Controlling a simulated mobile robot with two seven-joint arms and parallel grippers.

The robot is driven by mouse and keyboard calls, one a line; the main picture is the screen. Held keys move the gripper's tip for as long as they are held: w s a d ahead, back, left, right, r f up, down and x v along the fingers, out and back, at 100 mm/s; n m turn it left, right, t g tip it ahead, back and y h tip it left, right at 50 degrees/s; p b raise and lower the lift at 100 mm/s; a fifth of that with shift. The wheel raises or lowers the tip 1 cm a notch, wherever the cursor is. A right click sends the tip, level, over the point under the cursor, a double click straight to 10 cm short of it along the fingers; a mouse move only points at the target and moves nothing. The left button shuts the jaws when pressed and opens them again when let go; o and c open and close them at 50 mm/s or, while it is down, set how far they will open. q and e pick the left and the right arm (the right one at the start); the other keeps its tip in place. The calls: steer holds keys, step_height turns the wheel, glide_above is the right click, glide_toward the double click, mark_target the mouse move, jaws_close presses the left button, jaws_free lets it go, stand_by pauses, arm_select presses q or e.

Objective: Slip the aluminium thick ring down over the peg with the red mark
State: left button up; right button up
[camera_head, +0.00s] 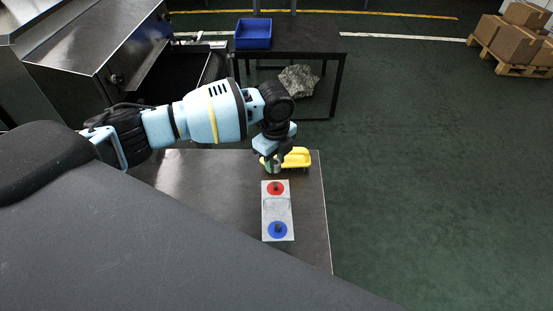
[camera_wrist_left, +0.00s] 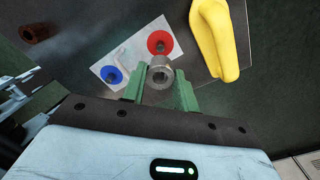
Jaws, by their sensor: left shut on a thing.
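My left gripper (camera_head: 273,167) is above the table, just beyond the red end of the white board (camera_head: 284,209). In the left wrist view its green fingers (camera_wrist_left: 160,84) are shut on a grey metal ring, the aluminium thick ring (camera_wrist_left: 161,66). The red mark (camera_head: 276,188) is a disc with a dark peg (camera_head: 276,186) standing at its centre. In the left wrist view the red mark (camera_wrist_left: 160,42) shows just past the ring, which is apart from the peg. The blue mark (camera_head: 278,230), also with a dark peg, is at the near end. My right gripper is out of view.
A yellow brush-like thing (camera_head: 297,156) lies right beside my left gripper, on the table (camera_head: 200,175). A brown cylinder (camera_wrist_left: 34,33) shows in the left wrist view. The table's right edge is close to the board. A blue bin (camera_head: 253,34) stands on a far table.

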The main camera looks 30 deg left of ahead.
mark_target(276, 184)
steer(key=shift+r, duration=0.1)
